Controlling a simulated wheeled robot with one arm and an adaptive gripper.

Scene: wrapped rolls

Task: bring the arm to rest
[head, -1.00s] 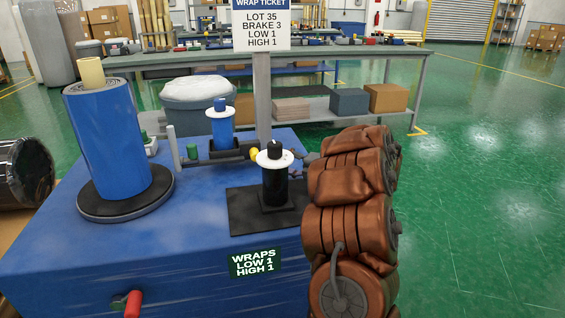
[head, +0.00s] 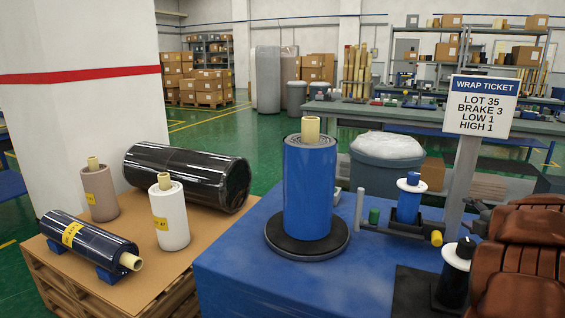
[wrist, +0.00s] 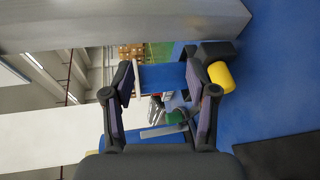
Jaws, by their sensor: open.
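My arm, in brown padded links, stands at the right edge of the head view. My gripper (wrist: 160,74) shows in the wrist view with its two dark fingers spread apart and nothing held between them. Beyond the fingers is a small blue spool (wrist: 162,77), with a yellow knob (wrist: 221,76) to its right. In the head view the gripper is small and partly hidden near the ticket post (head: 460,185), so its exact distance from the spool is unclear.
A blue roll (head: 308,190) stands upright on a black turntable (head: 280,243) on the blue table (head: 250,285). A black-topped spindle (head: 455,275) stands close to my arm. At left, a pallet (head: 150,285) bears several rolls, including a large black-wrapped one (head: 185,175).

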